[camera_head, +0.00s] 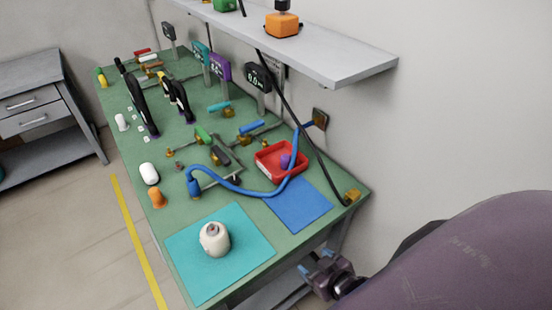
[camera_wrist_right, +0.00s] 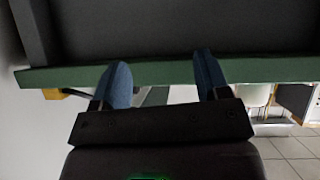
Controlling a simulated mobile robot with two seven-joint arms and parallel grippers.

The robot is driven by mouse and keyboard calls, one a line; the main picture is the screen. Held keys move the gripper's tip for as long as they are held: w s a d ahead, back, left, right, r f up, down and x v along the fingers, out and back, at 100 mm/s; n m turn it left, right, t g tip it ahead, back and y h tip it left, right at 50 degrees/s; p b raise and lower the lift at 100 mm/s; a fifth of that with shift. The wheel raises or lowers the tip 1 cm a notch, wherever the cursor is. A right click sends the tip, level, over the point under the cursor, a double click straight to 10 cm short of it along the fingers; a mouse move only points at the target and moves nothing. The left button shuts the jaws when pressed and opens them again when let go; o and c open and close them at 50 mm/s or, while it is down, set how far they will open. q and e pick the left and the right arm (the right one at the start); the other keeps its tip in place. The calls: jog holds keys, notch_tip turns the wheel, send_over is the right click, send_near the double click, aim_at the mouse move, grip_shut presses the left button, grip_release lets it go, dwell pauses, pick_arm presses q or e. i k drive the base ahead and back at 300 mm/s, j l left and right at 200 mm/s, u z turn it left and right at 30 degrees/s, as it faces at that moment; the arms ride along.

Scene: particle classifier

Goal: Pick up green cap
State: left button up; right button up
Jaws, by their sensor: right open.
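No green thing in the head view is clearly a cap. A small green piece (camera_head: 203,133) lies mid-table among brass fittings, and another green piece (camera_head: 100,72) lies at the far left end. My right gripper (camera_head: 316,260) is beside the near right edge of the table, at lower right, well away from both. Its two blue fingers are apart with nothing between them in the right wrist view (camera_wrist_right: 162,80). A green table edge (camera_wrist_right: 170,72) runs behind the fingers there. My left gripper is not in view.
The green table (camera_head: 150,190) is crowded. A red tray (camera_head: 281,163), a blue hose (camera_head: 235,187), a blue mat (camera_head: 298,205) and a white jar (camera_head: 214,239) on a teal mat (camera_head: 190,262) occupy the near end. A shelf (camera_head: 330,68) overhangs the back.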

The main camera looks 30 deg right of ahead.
aim_at(98, 70)
jog(key=k+j, duration=0.1)
jog(key=j, duration=0.3)
jog(key=k+j+z, duration=0.1)
jog(key=j, duration=0.8)
jog(key=k+j+z, duration=0.15)
jog(key=j, duration=0.25)
jog(key=i+j+z, duration=0.1)
jog(key=j, duration=0.2)
jog(key=i+j, duration=0.15)
jog(key=i+j+z, duration=0.15)
jog(key=j, duration=0.25)
jog(key=i+j+z, duration=0.1)
jog(key=i+j, duration=0.3)
jog(key=i+j+z, duration=0.15)
jog(key=i+j, duration=0.25)
jog(key=j, duration=0.15)
jog(key=i+j+z, duration=0.1)
jog(key=i+j, duration=0.25)
jog(key=j, duration=0.2)
jog(key=i+j+z, duration=0.15)
jog(key=i+j, duration=0.9)
jog(key=j, duration=0.15)
